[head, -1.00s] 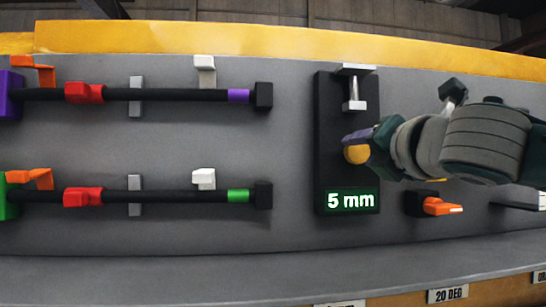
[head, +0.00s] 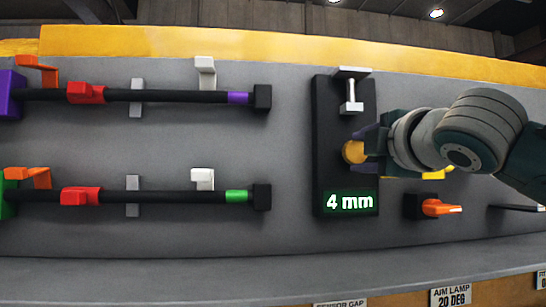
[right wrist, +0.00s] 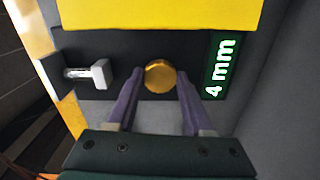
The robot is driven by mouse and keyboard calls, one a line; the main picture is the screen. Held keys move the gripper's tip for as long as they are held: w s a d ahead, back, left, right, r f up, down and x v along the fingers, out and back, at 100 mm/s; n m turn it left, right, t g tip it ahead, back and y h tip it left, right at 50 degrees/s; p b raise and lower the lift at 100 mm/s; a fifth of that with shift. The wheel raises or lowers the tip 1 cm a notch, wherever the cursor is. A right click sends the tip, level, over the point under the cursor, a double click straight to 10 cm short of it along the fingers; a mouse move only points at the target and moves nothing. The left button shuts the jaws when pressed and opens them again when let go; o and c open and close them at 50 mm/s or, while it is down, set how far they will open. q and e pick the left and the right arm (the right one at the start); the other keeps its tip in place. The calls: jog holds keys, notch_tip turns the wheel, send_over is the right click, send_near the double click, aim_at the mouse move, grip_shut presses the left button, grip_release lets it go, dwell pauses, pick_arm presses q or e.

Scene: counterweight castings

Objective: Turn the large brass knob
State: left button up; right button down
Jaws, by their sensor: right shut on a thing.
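The large brass knob (head: 353,152) is on a tall black panel (head: 325,120) to the right of the middle of the head view. It also shows in the right wrist view (right wrist: 160,76). My right gripper (head: 367,148) is shut on the knob, its purple fingers (right wrist: 159,88) on either side of it. Part of the knob is hidden behind a finger in the head view. A green display (head: 350,202) below the knob reads 4 mm. A metal slider-like part (head: 351,92) is above the knob. My left gripper is not in view.
Two black rods with red clips (head: 86,92) (head: 80,196) run across the grey board to the left. An orange lever (head: 440,207) is at the lower right. A yellow part is partly hidden behind my right arm. The board just left of the black panel is clear.

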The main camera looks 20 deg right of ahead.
jog(key=m, duration=0.4)
jog(key=shift+f+b, duration=0.1)
jog(key=shift+b, duration=0.25)
jog(key=shift+m, duration=1.6)
jog(key=shift+c, duration=1.5)
grip_release()
jog(key=shift+s, duration=0.1)
